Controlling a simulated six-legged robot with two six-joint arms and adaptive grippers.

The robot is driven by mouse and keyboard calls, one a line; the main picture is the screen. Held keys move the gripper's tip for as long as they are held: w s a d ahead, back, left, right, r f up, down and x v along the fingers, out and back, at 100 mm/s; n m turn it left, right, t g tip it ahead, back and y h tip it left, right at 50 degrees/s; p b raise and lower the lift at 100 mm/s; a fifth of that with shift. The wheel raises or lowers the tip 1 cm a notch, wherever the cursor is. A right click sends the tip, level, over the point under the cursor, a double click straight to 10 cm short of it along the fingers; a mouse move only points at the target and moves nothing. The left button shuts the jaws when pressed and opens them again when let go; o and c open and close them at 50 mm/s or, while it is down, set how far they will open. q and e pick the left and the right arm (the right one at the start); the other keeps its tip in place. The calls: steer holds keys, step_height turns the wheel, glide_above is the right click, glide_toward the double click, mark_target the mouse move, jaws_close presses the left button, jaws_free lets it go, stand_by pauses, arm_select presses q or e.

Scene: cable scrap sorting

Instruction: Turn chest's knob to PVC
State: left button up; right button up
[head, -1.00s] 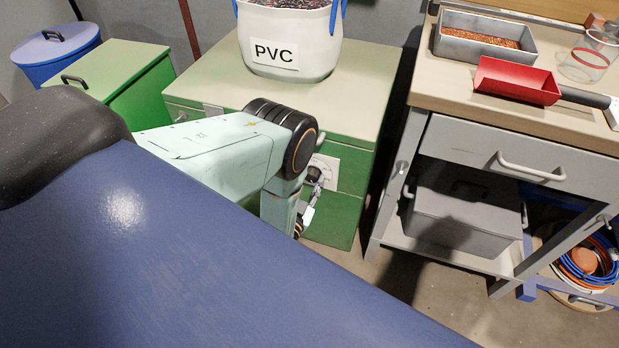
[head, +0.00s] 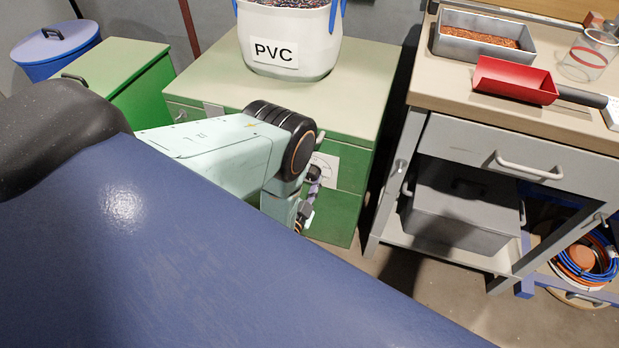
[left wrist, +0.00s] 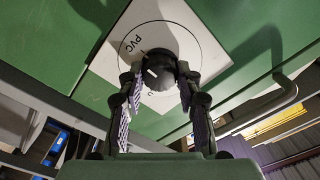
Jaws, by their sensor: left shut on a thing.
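The green chest (head: 348,204) stands ahead with a white dial plate (head: 325,167) on its front. In the left wrist view the plate (left wrist: 196,58) carries the printed word PVC and a black round knob (left wrist: 158,66) with a short white mark. My left gripper (left wrist: 160,80) has its two fingers on either side of the knob and is shut on it. In the head view my left gripper (head: 312,185) is at the plate, and my arm hides part of it. The white mark lies near the knob's lower left in the wrist view. The other dial lettering is mostly hidden.
A white PVC bag (head: 290,40) stands on the chest. A workbench (head: 421,97) to the right carries a red scoop (head: 514,82) and a metal tray (head: 484,45). A green bin (head: 125,85) and a blue drum (head: 56,60) stand left.

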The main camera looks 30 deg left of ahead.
arm_select(q)
steer(key=o, duration=1.1)
steer(key=shift+o, duration=0.2)
steer(key=v, duration=0.7)
steer(key=shift+s, duration=0.25)
steer(key=shift+d, duration=0.1)
